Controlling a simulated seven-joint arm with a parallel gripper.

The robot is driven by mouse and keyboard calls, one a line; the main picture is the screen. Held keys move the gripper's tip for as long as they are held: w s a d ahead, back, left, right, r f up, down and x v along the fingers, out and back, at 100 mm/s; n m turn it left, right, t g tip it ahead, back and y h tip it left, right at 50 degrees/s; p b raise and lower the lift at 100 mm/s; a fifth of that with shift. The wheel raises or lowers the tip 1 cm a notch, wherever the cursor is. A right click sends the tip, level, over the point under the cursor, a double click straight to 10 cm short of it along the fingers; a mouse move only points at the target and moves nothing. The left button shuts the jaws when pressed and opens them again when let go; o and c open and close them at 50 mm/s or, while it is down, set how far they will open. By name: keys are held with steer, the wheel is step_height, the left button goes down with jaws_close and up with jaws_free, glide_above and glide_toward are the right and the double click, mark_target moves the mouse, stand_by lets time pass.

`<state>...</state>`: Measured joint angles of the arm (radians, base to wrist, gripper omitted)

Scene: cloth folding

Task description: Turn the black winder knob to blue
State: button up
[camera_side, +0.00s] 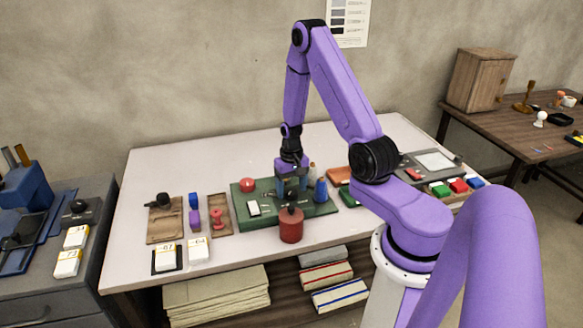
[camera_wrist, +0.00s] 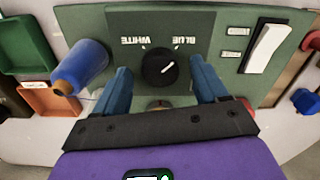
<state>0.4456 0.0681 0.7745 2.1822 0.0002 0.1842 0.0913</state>
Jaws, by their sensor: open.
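The black winder knob (camera_wrist: 159,68) sits on the dark plate of a green panel (camera_wrist: 92,20) in the wrist view. Its white pointer line slants up and right, on the side of the BLUE label (camera_wrist: 184,40). The WHITE label (camera_wrist: 138,40) is to the left; both read upside down. My gripper (camera_wrist: 161,82) is open, with one blue finger left and one right of the knob, both apart from it. In the side view my gripper (camera_side: 291,186) is low over the green panel (camera_side: 244,214) and hides the knob.
A blue spool (camera_wrist: 82,66) stands left of the fingers in the wrist view. A white rocker switch (camera_wrist: 266,48) is at the right. In the side view, a red cylinder (camera_side: 291,227) stands at the panel's front and a red button (camera_side: 247,184) is at its back left.

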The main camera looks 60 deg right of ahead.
mark_target(291, 192)
step_height(291, 192, up, 17)
stand_by(0.7)
steer(key=s+a+r+n, duration=0.2)
steer(key=a+n, duration=0.3)
steer(key=a, duration=0.4)
steer(key=s+a+r+n, duration=0.25)
steer(key=a+n, duration=0.25)
steer(key=a, duration=0.5)
steer(key=s+a+n, duration=0.3)
steer(key=s+n, duration=0.1)
steer(key=s, duration=0.4)
steer(key=s+a+n, duration=0.3)
steer(key=s+n, duration=0.2)
steer(key=s, duration=0.4)
steer(key=shift+s+a+r+n, duration=0.15)
steer(key=shift+a+r+n, duration=0.1)
steer(key=shift+a+n, duration=0.1)
